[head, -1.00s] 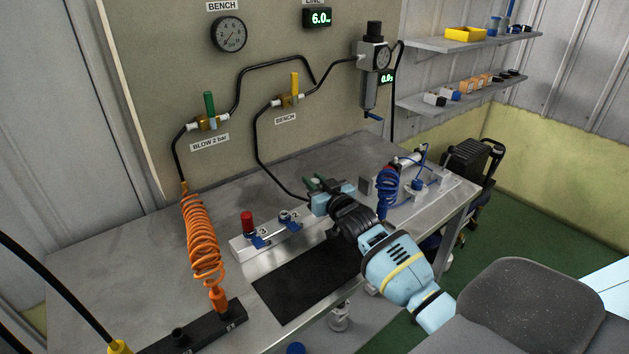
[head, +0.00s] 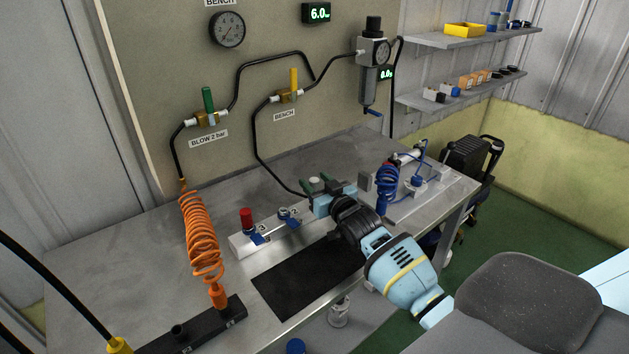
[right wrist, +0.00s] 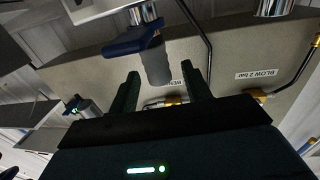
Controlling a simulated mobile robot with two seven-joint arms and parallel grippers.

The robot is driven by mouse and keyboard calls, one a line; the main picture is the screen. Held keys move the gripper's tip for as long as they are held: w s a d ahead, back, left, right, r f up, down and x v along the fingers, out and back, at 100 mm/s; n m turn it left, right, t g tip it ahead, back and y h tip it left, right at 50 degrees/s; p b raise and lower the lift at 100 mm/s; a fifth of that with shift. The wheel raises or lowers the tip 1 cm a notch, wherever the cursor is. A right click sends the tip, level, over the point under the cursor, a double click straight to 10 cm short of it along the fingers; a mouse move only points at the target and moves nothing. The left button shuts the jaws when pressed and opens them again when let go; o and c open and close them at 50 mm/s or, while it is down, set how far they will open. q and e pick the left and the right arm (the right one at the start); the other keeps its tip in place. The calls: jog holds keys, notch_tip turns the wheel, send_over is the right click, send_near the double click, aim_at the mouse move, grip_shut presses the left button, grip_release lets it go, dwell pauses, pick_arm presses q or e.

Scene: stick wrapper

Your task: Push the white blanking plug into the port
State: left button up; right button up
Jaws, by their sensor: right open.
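My right gripper (head: 318,184) is open at the far right end of the pale block on the bench. In the right wrist view its two dark green fingers (right wrist: 160,70) stand on either side of a pale grey-white cylinder, which looks like the white blanking plug (right wrist: 158,66). A gap shows on both sides of it. The plug lines up with a metal port (right wrist: 144,14) with a blue collar (right wrist: 130,42); how deep it sits I cannot tell. In the head view a small white spot between the fingers looks like the plug (head: 314,181). My left gripper is out of view.
A black mat (head: 300,275) lies in front. A blue coiled hose (head: 387,182) stands close right of my gripper; an orange coil (head: 202,240) hangs left.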

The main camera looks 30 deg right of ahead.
jog(key=s, duration=0.6)
jog(key=shift+s+a, duration=0.2)
jog(key=shift+s, duration=0.15)
dwell(0.8)
